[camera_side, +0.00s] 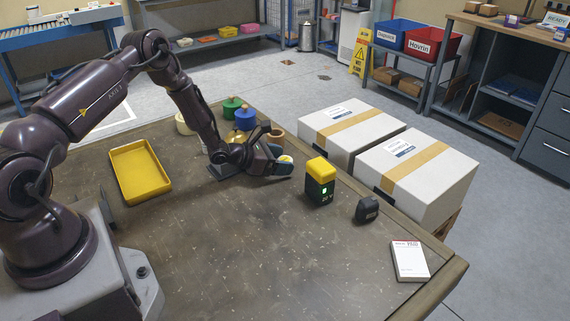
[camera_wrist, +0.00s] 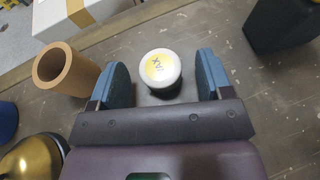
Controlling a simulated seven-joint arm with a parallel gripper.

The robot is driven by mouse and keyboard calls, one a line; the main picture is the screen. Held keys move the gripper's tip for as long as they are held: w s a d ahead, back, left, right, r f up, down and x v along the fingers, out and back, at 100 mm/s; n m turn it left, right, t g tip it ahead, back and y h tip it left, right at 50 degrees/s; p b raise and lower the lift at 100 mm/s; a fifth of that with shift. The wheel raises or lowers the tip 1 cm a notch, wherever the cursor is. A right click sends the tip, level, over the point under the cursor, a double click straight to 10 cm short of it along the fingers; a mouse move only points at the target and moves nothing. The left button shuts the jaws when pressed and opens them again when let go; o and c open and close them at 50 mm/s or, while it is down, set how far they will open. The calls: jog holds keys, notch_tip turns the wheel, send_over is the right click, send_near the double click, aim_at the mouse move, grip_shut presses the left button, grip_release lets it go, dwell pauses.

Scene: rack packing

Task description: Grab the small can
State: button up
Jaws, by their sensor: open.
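The small can (camera_wrist: 160,67) has a pale lid with a yellow label and dark letters. In the wrist view it stands between the two blue fingers of my gripper (camera_wrist: 162,76), with a visible gap on each side. My gripper is open and holds nothing. In the side view my gripper (camera_side: 279,166) is low over the far part of the table, and the can (camera_side: 286,158) is mostly hidden behind the fingers, with only its yellowish top showing.
A tan hollow cylinder (camera_wrist: 62,70) stands left of the fingers in the wrist view. Green (camera_side: 232,107) and blue (camera_side: 245,119) objects stand behind my wrist. A yellow-topped black block (camera_side: 320,181) is to the right.

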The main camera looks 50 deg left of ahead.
jog(key=c, duration=1)
jog(key=shift+r, duration=0.1)
